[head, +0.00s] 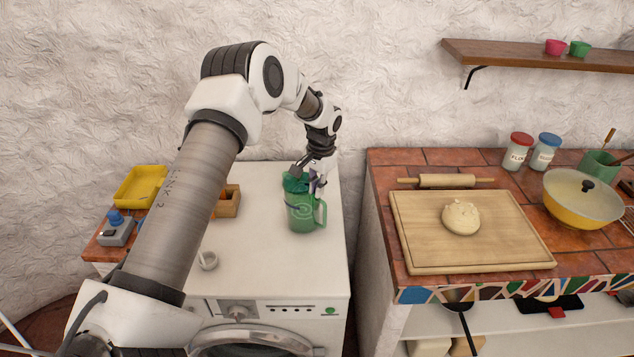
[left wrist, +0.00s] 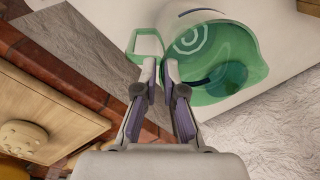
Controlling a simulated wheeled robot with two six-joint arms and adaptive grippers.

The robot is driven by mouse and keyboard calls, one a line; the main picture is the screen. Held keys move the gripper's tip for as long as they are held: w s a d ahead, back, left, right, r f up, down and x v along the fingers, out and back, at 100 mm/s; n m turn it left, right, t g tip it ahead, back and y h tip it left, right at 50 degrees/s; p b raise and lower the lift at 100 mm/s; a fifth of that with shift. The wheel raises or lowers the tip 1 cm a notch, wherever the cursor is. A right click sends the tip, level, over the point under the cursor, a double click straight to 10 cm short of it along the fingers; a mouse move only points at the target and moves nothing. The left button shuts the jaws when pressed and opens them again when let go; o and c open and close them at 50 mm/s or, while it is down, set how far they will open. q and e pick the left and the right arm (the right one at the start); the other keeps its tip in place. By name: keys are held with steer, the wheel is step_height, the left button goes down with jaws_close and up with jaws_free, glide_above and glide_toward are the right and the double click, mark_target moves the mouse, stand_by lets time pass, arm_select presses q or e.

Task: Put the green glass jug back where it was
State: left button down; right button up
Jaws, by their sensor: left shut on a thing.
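The green glass jug (head: 303,212) stands upright on the white top of the washing machine (head: 262,260), near its right side. A pale spiral mark and the handle show on it. My left gripper (head: 318,183) reaches down to the jug from above and behind. In the left wrist view the jug (left wrist: 225,62) is at the top, and the fingers of my left gripper (left wrist: 158,75) are shut on its handle side. I cannot tell whether the jug's base touches the surface. My right gripper is not in view.
A gap separates the washing machine from the tiled counter (head: 380,172), which holds a wooden board (head: 410,250) with dough and a yellow pan (head: 580,208).

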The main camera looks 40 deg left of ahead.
arm_select(q)
steer(key=shift+w, duration=0.1)
steer(key=c, duration=1.3)
jaws_free()
steer(key=shift+r+b, duration=0.4)
steer(key=r+b, duration=0.1)
steer(key=r, duration=0.2)
steer(key=r+b, duration=0.1)
steer(key=r, duration=0.3)
steer(key=d+r+b, duration=0.1)
steer(key=r, duration=0.3)
steer(key=shift+w+r, duration=0.1)
